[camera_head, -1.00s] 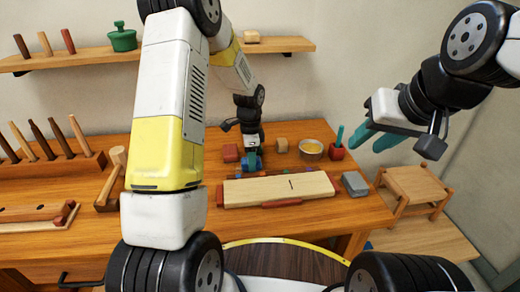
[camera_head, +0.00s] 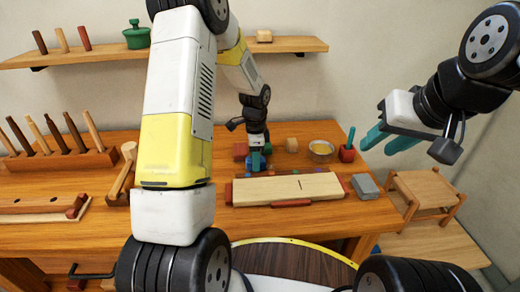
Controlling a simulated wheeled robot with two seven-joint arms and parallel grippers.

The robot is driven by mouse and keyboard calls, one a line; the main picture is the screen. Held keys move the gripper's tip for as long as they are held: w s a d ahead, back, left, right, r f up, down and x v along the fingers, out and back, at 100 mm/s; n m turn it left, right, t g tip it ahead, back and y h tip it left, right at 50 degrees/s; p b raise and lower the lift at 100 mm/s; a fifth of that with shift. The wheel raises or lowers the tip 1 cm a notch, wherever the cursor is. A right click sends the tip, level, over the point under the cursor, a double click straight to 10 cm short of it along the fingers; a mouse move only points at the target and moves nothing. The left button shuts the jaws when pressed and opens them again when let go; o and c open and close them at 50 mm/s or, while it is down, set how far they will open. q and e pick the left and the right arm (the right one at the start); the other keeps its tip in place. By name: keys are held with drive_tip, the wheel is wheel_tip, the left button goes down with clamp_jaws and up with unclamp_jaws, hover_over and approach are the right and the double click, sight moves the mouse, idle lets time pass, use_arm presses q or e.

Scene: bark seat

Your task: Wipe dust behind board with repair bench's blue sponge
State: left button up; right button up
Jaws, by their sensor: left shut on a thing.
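The pale wooden board (camera_head: 288,189) lies on the repair bench (camera_head: 330,216) with red-brown pieces at its ends and front edge. My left gripper (camera_head: 257,158) reaches down behind the board, near its left half. It is shut on the blue sponge (camera_head: 256,164), which is at the bench top and partly hidden by the fingers. Small coloured specks of dust (camera_head: 308,170) show along the board's back edge; the board hides part of that strip. My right gripper (camera_head: 384,138) is raised to the right of the bench, with its teal fingers apart and nothing between them.
Behind the board stand a red block (camera_head: 241,150), a wooden block (camera_head: 291,144), a bowl of yellow stuff (camera_head: 321,150) and a red pot (camera_head: 347,154). A grey block (camera_head: 366,186) lies right of the board. A mallet (camera_head: 122,175) and peg rack (camera_head: 62,160) are left. A stool (camera_head: 420,190) stands right.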

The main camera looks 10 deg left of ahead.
use_arm(q)
drive_tip(key=shift+w+d, duration=0.2)
drive_tip(key=shift+d, duration=0.65)
drive_tip(key=shift+w+d, duration=0.15)
drive_tip(key=shift+d, duration=0.7)
drive_tip(key=shift+s+a+r, duration=0.1)
drive_tip(key=shift+s+a, duration=0.1)
drive_tip(key=shift+a, duration=0.6)
drive_tip(key=shift+s+a+f, duration=0.1)
drive_tip(key=shift+s+a, duration=0.1)
drive_tip(key=shift+a, duration=0.65)
drive_tip(key=shift+s+a+r, duration=0.1)
drive_tip(key=shift+s+a, duration=0.1)
drive_tip(key=shift+a, duration=0.6)
drive_tip(key=shift+r, duration=0.1)
drive_tip(key=shift+r, duration=2.95)
drive_tip(key=shift+s, duration=0.1)
